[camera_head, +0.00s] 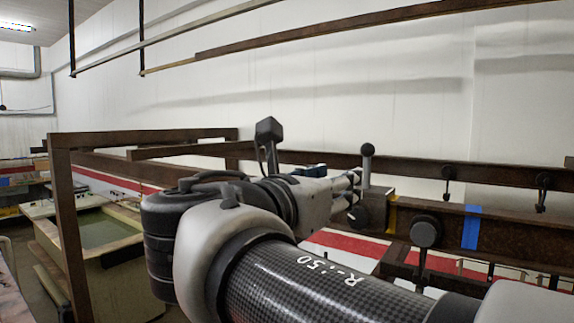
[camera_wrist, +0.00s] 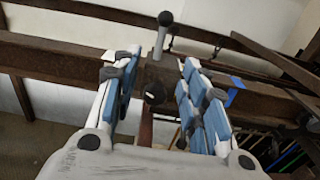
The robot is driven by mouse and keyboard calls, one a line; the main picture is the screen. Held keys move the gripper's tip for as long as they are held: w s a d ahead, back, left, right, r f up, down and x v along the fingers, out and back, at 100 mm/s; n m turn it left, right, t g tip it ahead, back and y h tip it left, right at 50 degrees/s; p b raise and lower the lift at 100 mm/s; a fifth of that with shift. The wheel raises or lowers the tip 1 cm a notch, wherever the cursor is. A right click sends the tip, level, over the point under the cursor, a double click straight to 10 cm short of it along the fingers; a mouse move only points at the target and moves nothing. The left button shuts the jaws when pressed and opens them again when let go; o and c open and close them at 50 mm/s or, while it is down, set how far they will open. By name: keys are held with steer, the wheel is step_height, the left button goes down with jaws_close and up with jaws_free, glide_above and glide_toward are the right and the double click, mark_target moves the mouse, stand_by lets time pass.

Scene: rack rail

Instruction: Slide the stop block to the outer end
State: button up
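The stop block (camera_head: 374,208) is a dark block on the brown rail, with an upright grey post and black ball knob (camera_head: 367,151) on top and a round dark knob on its front. In the wrist view the stop block (camera_wrist: 155,77) and its post (camera_wrist: 160,40) appear centred between my fingers. My gripper (camera_wrist: 157,72) is open, with blue-and-white padded fingers spread to either side. In the head view my gripper (camera_head: 352,184) points at the block from its left, close to it. Whether the fingers touch it cannot be told.
The rail (camera_head: 505,233) carries yellow tape (camera_head: 392,216) beside the block and blue tape (camera_head: 472,228) further right. A black round knob (camera_head: 426,232) on a stem stands in front of the rail. A dark frame (camera_head: 62,215) and a tank (camera_head: 92,252) stand at left.

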mark_target(366, 169)
steer(key=x, duration=1.1)
steer(key=shift+d+r, duration=0.15)
steer(key=shift+w, duration=0.15)
steer(key=shift+p+x, duration=0.45)
steer(key=shift+x, duration=0.65)
steer(key=shift+c, duration=0.4)
jaws_close()
